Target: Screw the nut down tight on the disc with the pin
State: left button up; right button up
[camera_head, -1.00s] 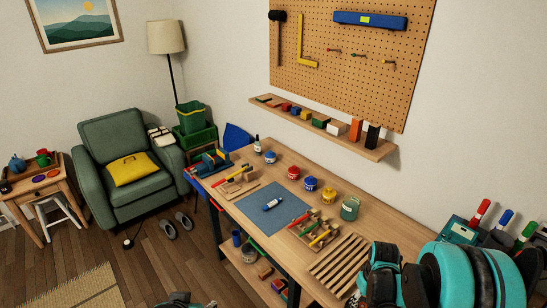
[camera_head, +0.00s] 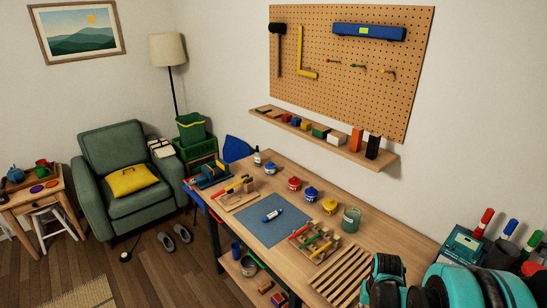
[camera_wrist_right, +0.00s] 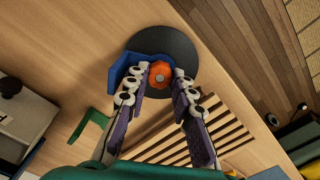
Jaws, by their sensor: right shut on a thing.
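In the right wrist view, my right gripper (camera_wrist_right: 160,84) is shut on an orange nut (camera_wrist_right: 161,67), with a finger on each side of it. A grey pin end (camera_wrist_right: 159,78) shows in the middle of the nut. The nut lies over a round black disc (camera_wrist_right: 185,48), whose lower part is hidden by the nut and fingers. Whether the nut touches the disc face cannot be told. In the head view, my teal right arm fills the lower right corner; the nut and disc are not visible there. My left gripper is not in view.
A slatted wooden rack (camera_wrist_right: 210,130) lies below the gripper on the workbench (camera_head: 382,232). A green piece (camera_wrist_right: 90,128) is to the left. Jars stand farther along the bench.

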jog(key=m+b, duration=0.1)
jog(key=m, duration=0.5)
jog(key=shift+f+m, duration=0.15)
jog(key=shift+m, duration=0.25)
jog(key=m+b, duration=0.1)
jog(key=m, duration=0.4)
jog(key=o, duration=0.6)
jog(key=shift+o, duration=0.2)
